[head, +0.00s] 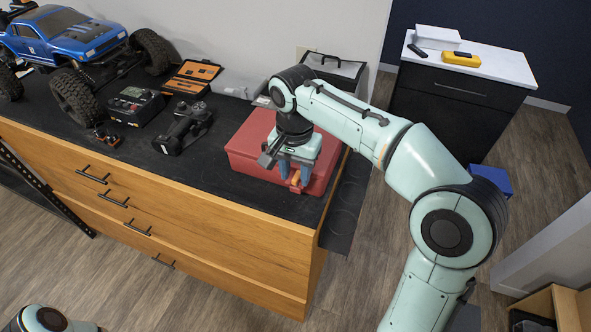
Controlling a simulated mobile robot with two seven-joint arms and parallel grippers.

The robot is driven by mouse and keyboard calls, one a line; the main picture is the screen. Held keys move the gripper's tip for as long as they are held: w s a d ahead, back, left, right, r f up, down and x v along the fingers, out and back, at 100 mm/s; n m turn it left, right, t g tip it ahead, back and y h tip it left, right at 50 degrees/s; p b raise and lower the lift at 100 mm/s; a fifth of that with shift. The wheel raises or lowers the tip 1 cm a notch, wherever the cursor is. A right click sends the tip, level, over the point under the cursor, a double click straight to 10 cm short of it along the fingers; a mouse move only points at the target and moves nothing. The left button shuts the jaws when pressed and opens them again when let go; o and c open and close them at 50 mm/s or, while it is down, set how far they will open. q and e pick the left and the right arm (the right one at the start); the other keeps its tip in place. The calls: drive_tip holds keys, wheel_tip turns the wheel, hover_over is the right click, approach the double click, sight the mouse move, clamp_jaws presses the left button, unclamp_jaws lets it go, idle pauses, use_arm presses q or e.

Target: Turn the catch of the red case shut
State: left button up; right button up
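The red case (247,149) lies closed on the dark bench top near its right end. My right gripper (294,178) points down at the front right part of the case. Its two blue-grey fingers show apart, with a small orange catch (296,177) between or just beside them. I cannot tell whether the fingers touch the catch, and the gripper and wrist hide part of the case lid. Only a piece of my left arm shows at the bottom left; its gripper is out of view.
On the bench (120,165) stand a blue RC crawler (75,38), a charger box (135,104), a black transmitter (183,128) and an open orange-trimmed tool case (192,77). A black bin (335,70) is behind the red case. A white-topped cabinet (490,68) stands at the back right.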

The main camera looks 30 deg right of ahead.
clamp_jaws()
drive_tip(key=shift+n, duration=0.4)
drive_tip(key=n, duration=0.3)
drive_tip(key=shift+n, duration=0.4)
drive_tip(key=n, duration=0.4)
drive_tip(key=shift+s+d, duration=0.1)
drive_tip(key=shift+d, duration=0.05)
drive_tip(key=n, duration=0.5)
drive_tip(key=shift+d, duration=0.1)
drive_tip(key=n, duration=0.4)
drive_tip(key=shift+n, duration=0.3)
